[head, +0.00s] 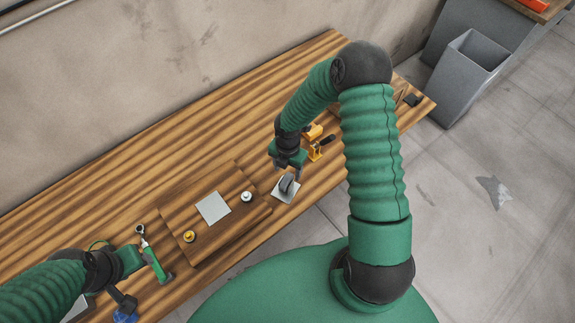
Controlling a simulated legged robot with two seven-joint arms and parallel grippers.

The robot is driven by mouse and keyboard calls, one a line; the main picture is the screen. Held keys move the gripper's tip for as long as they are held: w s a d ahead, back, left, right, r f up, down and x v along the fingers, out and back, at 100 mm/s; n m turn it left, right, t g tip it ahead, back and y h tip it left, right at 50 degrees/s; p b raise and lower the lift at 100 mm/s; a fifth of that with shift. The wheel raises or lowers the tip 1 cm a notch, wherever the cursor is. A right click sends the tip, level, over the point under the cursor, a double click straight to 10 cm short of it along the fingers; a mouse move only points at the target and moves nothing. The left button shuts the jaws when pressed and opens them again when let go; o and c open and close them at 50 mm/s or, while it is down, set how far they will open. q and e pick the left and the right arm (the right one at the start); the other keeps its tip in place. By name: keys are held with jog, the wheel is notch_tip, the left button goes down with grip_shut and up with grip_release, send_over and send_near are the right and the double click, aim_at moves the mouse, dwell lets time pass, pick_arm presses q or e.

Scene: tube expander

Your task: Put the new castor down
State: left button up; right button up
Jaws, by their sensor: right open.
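The castor (287,185), a small dark grey wheel-like piece, is at a pale square plate (282,195) on the wooden table, right of a raised wooden board (185,218). I cannot tell if the plate is part of it. My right gripper (289,175) is open, pointing down right above the castor, its fingertips close around or beside its top. The fingers partly hide the castor. My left gripper (128,304) is low at the left near a blue object (125,316); its jaws are too small to read.
The board bears another pale square plate (213,207), a white round piece (246,197) and a yellow round piece (189,236). A green-handled ratchet tool (152,258) lies left of it. A yellow clamp-like tool (315,150) stands behind my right gripper. A grey bin (465,75) is on the floor.

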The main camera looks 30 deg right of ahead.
notch_tip(320, 180, up, 4)
jog(key=shift+s+r, duration=0.1)
jog(key=shift+r, duration=0.1)
jog(key=s+a+r+m+t, duration=0.1)
jog(key=s+a+r+m, duration=0.5)
jog(key=m, duration=0.6)
jog(key=s+a+r+m+t, duration=0.2)
jog(key=s+a+r+m, duration=0.15)
jog(key=r+m, duration=0.6)
pick_arm(q)
jog(key=s+b+x, duration=0.2)
jog(key=b+x, duration=0.7)
jog(key=shift+a+f, duration=0.2)
jog(key=shift+f, duration=0.35)
pick_arm(e)
notch_tip(320, 180, down, 11)
jog(key=m, duration=0.2)
jog(key=shift+w+d, duration=0.15)
jog(key=shift+d, duration=0.2)
pick_arm(q)
jog(key=shift+s+d+r, duration=0.1)
jog(key=shift+d, duration=0.2)
pick_arm(e)
jog(key=shift+d+f, duration=0.15)
jog(key=shift+d, duration=0.1)
pick_arm(q)
jog(key=shift+a, duration=0.1)
pick_arm(e)
jog(key=shift+a, duration=0.1)
